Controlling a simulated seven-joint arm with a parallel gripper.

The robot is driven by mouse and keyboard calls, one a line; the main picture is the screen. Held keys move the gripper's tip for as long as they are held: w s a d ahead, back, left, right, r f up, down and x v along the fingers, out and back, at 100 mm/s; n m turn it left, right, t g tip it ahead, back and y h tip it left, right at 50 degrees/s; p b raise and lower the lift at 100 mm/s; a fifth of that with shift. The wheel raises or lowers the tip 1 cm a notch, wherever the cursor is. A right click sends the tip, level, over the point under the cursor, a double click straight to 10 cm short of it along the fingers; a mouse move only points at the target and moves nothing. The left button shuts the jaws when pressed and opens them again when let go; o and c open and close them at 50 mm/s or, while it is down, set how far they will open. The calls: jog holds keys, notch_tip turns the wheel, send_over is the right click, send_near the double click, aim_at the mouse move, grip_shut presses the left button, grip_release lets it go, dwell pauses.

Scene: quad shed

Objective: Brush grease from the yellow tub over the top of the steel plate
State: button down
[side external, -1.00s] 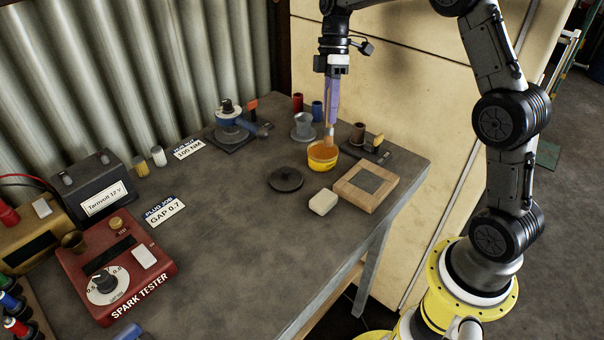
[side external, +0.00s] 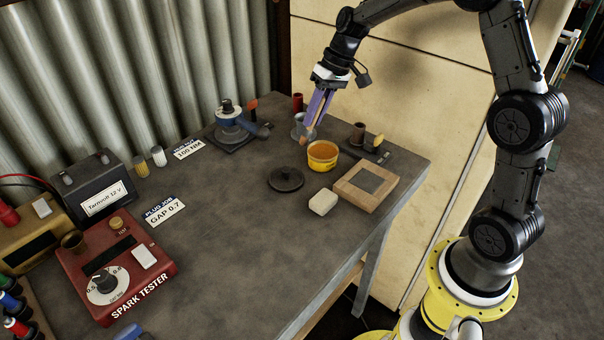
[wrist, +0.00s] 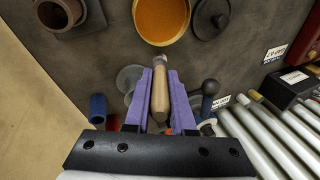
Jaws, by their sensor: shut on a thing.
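My gripper (side external: 312,119) has purple fingers and is shut on a brush (wrist: 160,95) with a wooden handle. The arm end is tilted, and the brush end points down and left in the side view, just left of the yellow tub (side external: 322,165). The tub stands open on the bench with orange-brown grease inside, which also shows at the top of the wrist view (wrist: 163,18). The bristles are too small to tell whether they carry grease. The steel plate (side external: 370,181) is a grey square set in a wooden frame, right of and nearer than the tub.
A dark round lid (side external: 286,179) and a pale block (side external: 323,202) lie near the tub. A stand with a brown cup (side external: 358,133) is behind the plate. A grey funnel-like piece (side external: 300,129) is behind the brush. The bench's front middle is clear.

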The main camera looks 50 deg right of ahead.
jog(key=shift+w, duration=0.1)
jog(key=shift+w+r, duration=0.1)
jog(key=shift+r, duration=0.15)
notch_tip(320, 180, up, 16)
jog(key=r, duration=0.1)
jog(key=s+a+g, duration=0.1)
jog(key=s+a, duration=0.1)
jog(key=s, duration=0.7)
jog(key=s+a+g, duration=0.1)
jog(key=s+a, duration=0.1)
jog(key=s, duration=0.7)
notch_tip(320, 180, down, 10)
jog(key=shift+s+y, duration=0.35)
jog(key=shift+y, duration=0.05)
